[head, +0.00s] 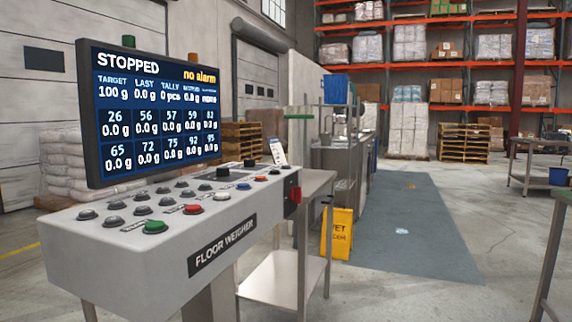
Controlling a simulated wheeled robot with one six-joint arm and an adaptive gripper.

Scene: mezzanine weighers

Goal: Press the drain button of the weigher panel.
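The weigher panel (108,246) is a light grey sloped console at the left, with a "FLOOR WEIGHER" plate on its front. Its top carries several grey buttons, a green button (155,227), red buttons (193,209), a blue button (243,186) and black knobs. The small labels by the buttons are too small to read, so I cannot tell which is the drain button. The screen (152,113) above reads "STOPPED" and "no alarm", with 0.0 g values. A red switch (295,194) sits on the console's right end. My gripper is not in view.
A steel table (285,280) stands right behind the console. A yellow wet-floor sign (338,233) stands beside it. A grey-blue floor mat (420,235) and open floor lie to the right. Another steel table (540,184) is at the far right, and pallet racks are at the back.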

